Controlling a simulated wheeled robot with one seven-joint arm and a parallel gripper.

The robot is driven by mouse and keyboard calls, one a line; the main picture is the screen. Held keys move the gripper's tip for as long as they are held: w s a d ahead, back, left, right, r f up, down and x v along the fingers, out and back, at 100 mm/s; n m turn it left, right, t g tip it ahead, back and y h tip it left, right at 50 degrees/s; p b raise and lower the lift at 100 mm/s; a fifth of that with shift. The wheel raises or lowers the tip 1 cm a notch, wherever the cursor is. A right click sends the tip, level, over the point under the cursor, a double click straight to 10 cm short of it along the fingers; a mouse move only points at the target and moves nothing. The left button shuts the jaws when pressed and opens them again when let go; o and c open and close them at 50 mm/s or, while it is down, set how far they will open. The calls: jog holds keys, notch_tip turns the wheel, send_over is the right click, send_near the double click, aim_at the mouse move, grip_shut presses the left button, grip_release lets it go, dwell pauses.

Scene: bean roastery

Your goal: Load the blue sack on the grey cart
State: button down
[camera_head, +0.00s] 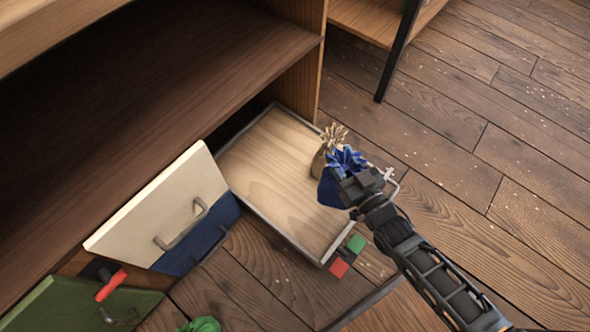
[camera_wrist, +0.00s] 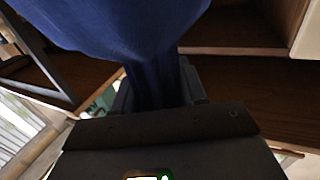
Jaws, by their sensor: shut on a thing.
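The blue sack (camera_head: 332,190) is in my gripper (camera_head: 352,182), in the head view just right of centre. The jaws are shut on its gathered top. In the wrist view the blue sack (camera_wrist: 125,25) fills the upper left, its cloth narrowing down between the dark fingers of my gripper (camera_wrist: 160,85). The sack shows over the right edge of a pale wooden drawer or tray (camera_head: 262,165) with a grey rim; I cannot tell if it touches it. I cannot make out a grey cart for certain.
A tan sack (camera_head: 320,160) stands behind the blue one. White (camera_head: 150,210) and green (camera_head: 75,305) handled panels lie left. A red-handled thing (camera_head: 111,286), a green item (camera_head: 200,325), a red block (camera_head: 339,267) and a green block (camera_head: 356,243) lie low. Floor (camera_head: 500,150) at right is clear.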

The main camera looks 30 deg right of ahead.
jog(key=w+a+f+b, duration=0.6)
jog(key=w+a+f, duration=0.2)
jog(key=f, duration=0.2)
jog(key=shift+f, duration=0.3)
jog(key=shift+w+f+b, duration=0.1)
jog(key=shift+f+b, duration=0.05)
jog(key=shift+b, duration=0.15)
jog(key=c, duration=0.6)
grip_release()
jog(key=shift+f, duration=0.15)
jog(key=s+p, duration=0.1)
jog(key=s, duration=0.3)
jog(key=s+p, duration=0.1)
jog(key=s, duration=0.3)
jog(key=s+a+p, duration=0.1)
jog(key=s, duration=0.3)
jog(key=shift+s, duration=0.1)
